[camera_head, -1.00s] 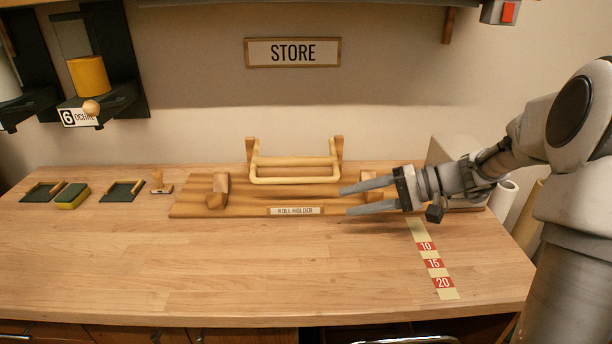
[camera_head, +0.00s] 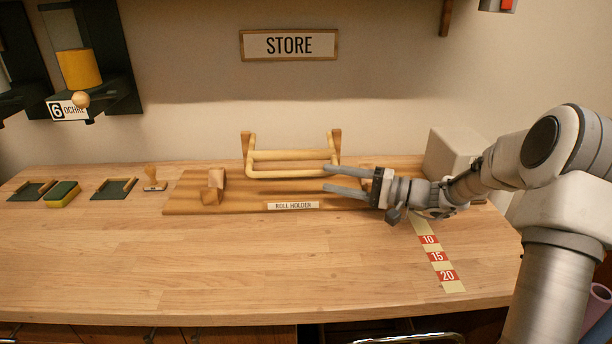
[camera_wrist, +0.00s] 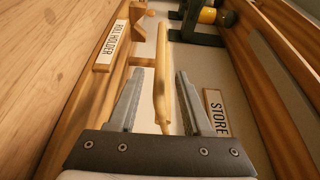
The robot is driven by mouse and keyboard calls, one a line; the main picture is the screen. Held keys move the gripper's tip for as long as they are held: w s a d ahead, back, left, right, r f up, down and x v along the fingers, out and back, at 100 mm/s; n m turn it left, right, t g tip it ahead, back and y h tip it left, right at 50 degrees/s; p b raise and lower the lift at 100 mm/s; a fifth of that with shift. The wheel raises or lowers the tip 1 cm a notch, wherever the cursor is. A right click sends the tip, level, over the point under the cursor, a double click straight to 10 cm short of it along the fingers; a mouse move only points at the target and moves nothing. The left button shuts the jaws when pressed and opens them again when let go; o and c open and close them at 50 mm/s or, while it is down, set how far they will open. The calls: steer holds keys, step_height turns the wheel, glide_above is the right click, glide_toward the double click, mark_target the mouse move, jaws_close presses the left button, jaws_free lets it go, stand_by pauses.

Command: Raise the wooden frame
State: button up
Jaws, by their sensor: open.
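The wooden frame (camera_head: 292,173) is a pale set of round bars hinged between two upright posts at the back of the roll holder board (camera_head: 240,206). Its front bar hangs low, just above the board. My gripper (camera_head: 326,180) is open at the frame's right end, its fingers pointing left. In the wrist view, the frame's bar (camera_wrist: 161,75) runs lengthwise between the two open fingers of my gripper (camera_wrist: 155,82), with a gap on each side. The right part of the board is hidden behind my gripper.
A pale block (camera_head: 452,153) stands behind my wrist. A numbered tape strip (camera_head: 437,257) lies on the table (camera_head: 240,270). Small dark trays, a green-yellow sponge (camera_head: 62,194) and a wooden stamp (camera_head: 153,181) sit at left. The table front is clear.

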mark_target(314, 175)
steer(key=x, duration=0.7)
jaws_close()
stand_by(1.3)
